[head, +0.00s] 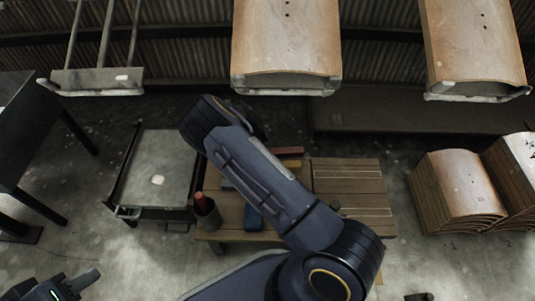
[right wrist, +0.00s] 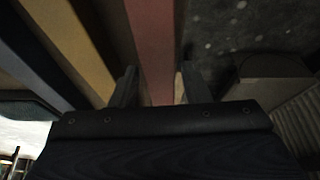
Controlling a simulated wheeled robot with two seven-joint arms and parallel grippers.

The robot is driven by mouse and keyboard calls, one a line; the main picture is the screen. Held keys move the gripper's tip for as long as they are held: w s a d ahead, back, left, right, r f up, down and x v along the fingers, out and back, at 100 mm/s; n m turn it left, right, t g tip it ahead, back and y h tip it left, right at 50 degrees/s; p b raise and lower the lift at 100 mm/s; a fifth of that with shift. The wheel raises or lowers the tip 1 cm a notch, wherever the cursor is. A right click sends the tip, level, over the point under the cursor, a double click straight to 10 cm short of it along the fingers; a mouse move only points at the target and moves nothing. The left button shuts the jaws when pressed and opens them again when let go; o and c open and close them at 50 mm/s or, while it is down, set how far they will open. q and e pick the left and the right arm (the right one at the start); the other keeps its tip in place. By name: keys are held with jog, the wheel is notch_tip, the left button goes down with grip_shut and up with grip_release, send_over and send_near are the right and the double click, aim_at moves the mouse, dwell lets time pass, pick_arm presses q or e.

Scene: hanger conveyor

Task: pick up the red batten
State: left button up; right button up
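The red batten (right wrist: 153,45) runs away from me between the two fingers of my right gripper (right wrist: 158,85) in the right wrist view. These fingers are apart, with a narrow gap showing on the batten's right side; contact on the left is unclear. In the head view, only a short reddish end of the batten (head: 289,150) shows at the table's far edge; my right arm hides much of the rest and the right gripper. My left gripper (head: 82,281) is at the bottom left, far from the batten, and its opening is unclear.
A yellow batten (right wrist: 85,45) lies left of the red one. The wooden table (head: 350,185) also holds a blue piece (head: 253,218). A dark cup (head: 207,217) with a red-topped item stands at its left. Curved wooden panels (head: 455,190) are stacked at right; a cart (head: 157,165) stands at left.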

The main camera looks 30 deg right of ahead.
jog(key=c, duration=0.8)
jog(key=shift+c, duration=0.2)
jog(key=shift+r, duration=0.15)
